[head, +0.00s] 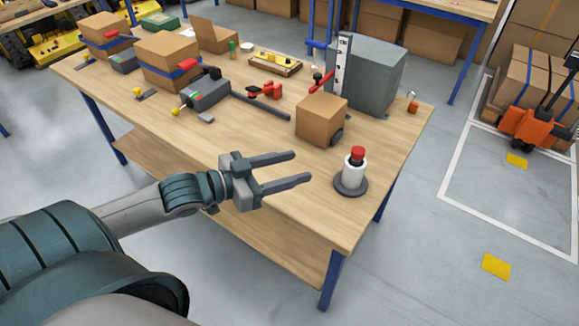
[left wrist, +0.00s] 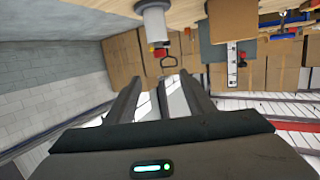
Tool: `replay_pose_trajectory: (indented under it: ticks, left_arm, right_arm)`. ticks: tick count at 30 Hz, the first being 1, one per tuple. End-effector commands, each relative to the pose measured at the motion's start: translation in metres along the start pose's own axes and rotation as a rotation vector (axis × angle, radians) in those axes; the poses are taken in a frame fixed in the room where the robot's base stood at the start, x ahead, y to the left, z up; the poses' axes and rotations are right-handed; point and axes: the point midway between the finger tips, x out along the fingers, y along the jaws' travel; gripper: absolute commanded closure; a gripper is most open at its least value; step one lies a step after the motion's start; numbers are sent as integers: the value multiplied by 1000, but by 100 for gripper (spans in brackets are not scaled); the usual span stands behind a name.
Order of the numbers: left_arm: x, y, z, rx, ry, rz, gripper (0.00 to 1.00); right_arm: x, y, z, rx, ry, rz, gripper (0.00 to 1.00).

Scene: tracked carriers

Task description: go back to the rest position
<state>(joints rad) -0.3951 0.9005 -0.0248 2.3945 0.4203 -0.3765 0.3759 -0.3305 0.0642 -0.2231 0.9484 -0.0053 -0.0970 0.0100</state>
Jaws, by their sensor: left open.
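My left gripper (head: 290,170) reaches in from the left over the front part of the wooden table (head: 225,140). Its two fingers are apart with nothing between them. In the left wrist view the open fingers (left wrist: 160,95) also show empty. A white cylinder with a red top (head: 355,169) stands upright on a dark round base at the table's front right, a short gap beyond the fingertips. It also shows near the top of the left wrist view (left wrist: 153,18). My right gripper is in neither view.
A cardboard box (head: 321,119) and a grey cabinet (head: 372,75) stand on the table's right. Blue-strapped boxes (head: 165,60) and grey tools (head: 207,92) are at the left and back. An orange pallet truck (head: 535,127) stands at the right. The floor before the table is clear.

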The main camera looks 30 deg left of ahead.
Motion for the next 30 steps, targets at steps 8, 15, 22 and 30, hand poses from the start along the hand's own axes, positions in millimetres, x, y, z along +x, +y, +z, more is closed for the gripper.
replay_pose_trajectory:
  ticks: [8, 15, 22, 30]
  left_arm:
    - [0, 0, 0, 0, 0, 0, 51]
    - [0, 0, 0, 0, 0, 0, 51]
    - [0, 1, 7, -2, -15, -11, 51]
    - [-5, 12, 68, -21, -174, -107, 51]
  right_arm:
    - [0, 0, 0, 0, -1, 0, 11]
    - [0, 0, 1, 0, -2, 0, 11]
    - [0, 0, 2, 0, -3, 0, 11]
    - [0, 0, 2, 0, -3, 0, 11]
